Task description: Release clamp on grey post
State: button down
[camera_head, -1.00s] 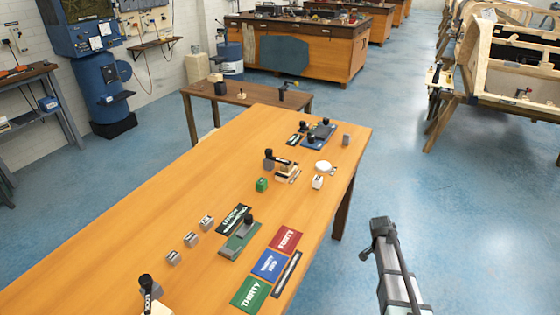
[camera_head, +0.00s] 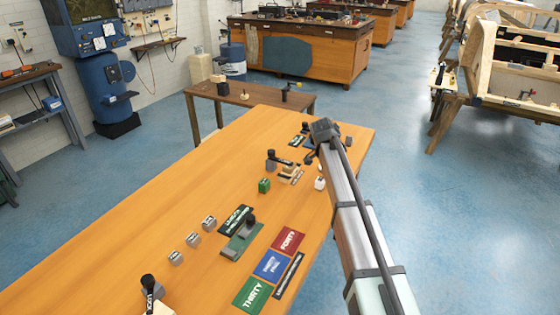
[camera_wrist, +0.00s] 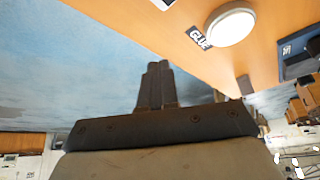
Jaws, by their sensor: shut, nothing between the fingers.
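Several small black-handled fixtures stand on the orange bench (camera_head: 200,180). One fixture with a black knob and lever on a grey block (camera_head: 271,163) is mid-bench. A LOCK-labelled black lever (camera_head: 148,288) stands at the near left, and a black knob sits on a green base (camera_head: 240,243). A blue-based fixture is partly hidden behind my arm at the far end; its blue base (camera_wrist: 302,62) shows in the wrist view. I cannot tell which one is the clamp on the grey post. My gripper (camera_head: 309,157) is over the bench's right side, shut and empty; its fingers (camera_wrist: 157,68) touch nothing.
A white round disc (camera_wrist: 230,24) lies beside a GLUE label (camera_wrist: 198,38). Red (camera_head: 288,240), blue (camera_head: 271,264) and green (camera_head: 252,293) cards lie near the front edge.

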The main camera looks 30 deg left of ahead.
aim_at(280, 160)
jog(key=s+a+r+n+y, duration=0.1)
jog(key=s+a+r+n, duration=0.2)
jog(key=s+a, duration=0.3)
jog(key=s+a+r+n+y, duration=0.1)
jog(key=s+a+r+n, duration=0.3)
jog(key=a, duration=1.1)
jog(key=s+r, duration=0.2)
jog(key=s, duration=0.1)
jog(key=shift+s+r+y, duration=0.15)
jog(key=shift+s+y, duration=0.15)
jog(key=shift+y, duration=0.1)
jog(key=shift+d, duration=0.1)
jog(key=x, duration=1)
jog(key=shift+w, duration=1.95)
